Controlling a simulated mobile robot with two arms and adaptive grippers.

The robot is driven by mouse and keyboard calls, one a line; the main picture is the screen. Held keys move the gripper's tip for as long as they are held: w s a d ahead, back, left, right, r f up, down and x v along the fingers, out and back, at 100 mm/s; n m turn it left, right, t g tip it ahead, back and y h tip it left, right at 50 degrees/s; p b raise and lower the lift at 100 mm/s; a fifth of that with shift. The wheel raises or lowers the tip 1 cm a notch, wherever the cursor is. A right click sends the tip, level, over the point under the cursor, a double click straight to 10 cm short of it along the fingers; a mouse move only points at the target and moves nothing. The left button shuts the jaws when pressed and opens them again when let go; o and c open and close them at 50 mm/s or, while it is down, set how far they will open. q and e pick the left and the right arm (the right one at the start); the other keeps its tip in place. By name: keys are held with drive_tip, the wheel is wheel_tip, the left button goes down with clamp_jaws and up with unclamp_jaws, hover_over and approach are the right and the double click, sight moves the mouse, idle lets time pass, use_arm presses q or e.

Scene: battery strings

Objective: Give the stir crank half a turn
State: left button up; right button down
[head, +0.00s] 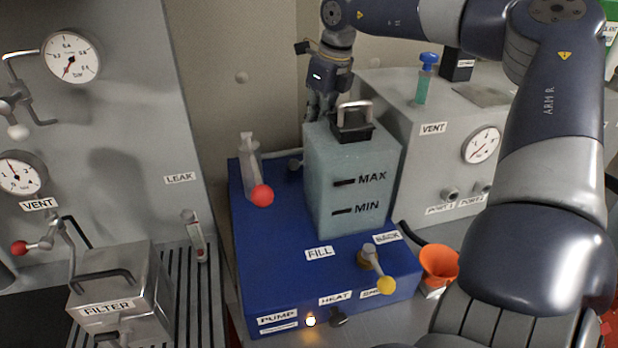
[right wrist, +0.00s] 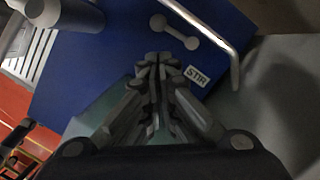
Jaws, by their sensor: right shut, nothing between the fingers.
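The stir crank shows in the right wrist view as a short grey bar with two round ends (right wrist: 175,32) on the blue panel, beside the STIR label (right wrist: 196,76). In the head view a small grey part (head: 295,164) at the tank's left edge may belong to it; the rest there is hidden behind the tank. My right gripper (head: 314,114) points down at the back left top corner of the tank. In its wrist view the gripper (right wrist: 158,60) has its fingers together and empty, apart from the crank in the picture. My left gripper is not in view.
The translucent tank (head: 334,160) with a black cap and metal handle (head: 353,121) stands close to the right gripper. A clear bottle (head: 250,165) and red ball (head: 261,195) are to its left. A bent metal rod (right wrist: 222,40) passes near the crank in the wrist view.

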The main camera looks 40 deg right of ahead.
drive_tip(key=x, duration=1)
drive_tip(key=shift+s+d+f+p, duration=0.1)
drive_tip(key=shift+s+f+p, duration=0.1)
drive_tip(key=shift+f+p, duration=0.1)
drive_tip(key=shift+x, duration=0.9)
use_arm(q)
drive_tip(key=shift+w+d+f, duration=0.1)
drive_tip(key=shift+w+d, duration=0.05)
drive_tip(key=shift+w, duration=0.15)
use_arm(e)
drive_tip(key=shift+w+f+m+b, duration=0.25)
drive_tip(key=shift+w+m+b, duration=0.2)
drive_tip(key=shift+b, duration=0.75)
drive_tip(key=shift+w, duration=0.1)
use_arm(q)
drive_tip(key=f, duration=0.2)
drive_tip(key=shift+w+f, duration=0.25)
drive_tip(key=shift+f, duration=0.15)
use_arm(e)
drive_tip(key=shift+w+r, duration=0.1)
drive_tip(key=shift+r, duration=0.05)
